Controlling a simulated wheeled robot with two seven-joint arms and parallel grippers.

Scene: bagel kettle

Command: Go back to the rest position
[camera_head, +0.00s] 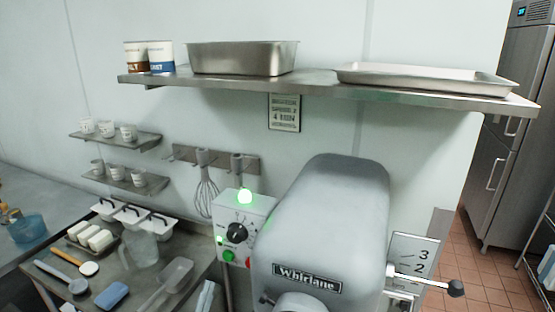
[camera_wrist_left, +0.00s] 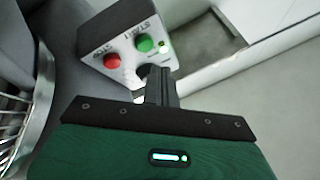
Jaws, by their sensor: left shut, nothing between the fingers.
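My left gripper (camera_wrist_left: 158,72) shows in the left wrist view with its dark fingers shut together and nothing between them. The red button (camera_wrist_left: 112,61) is beside the green one. I cannot clearly make out the left gripper there. My right gripper is not in view.
A wall shelf (camera_head: 330,88) holds a steel pan (camera_head: 243,58), a flat tray (camera_head: 425,76) and two tubs. A table with tools and containers (camera_head: 146,248) stands at left. A lever with a black knob (camera_head: 455,288) sticks out right of the mixer. The tiled floor (camera_head: 480,250) shows at right.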

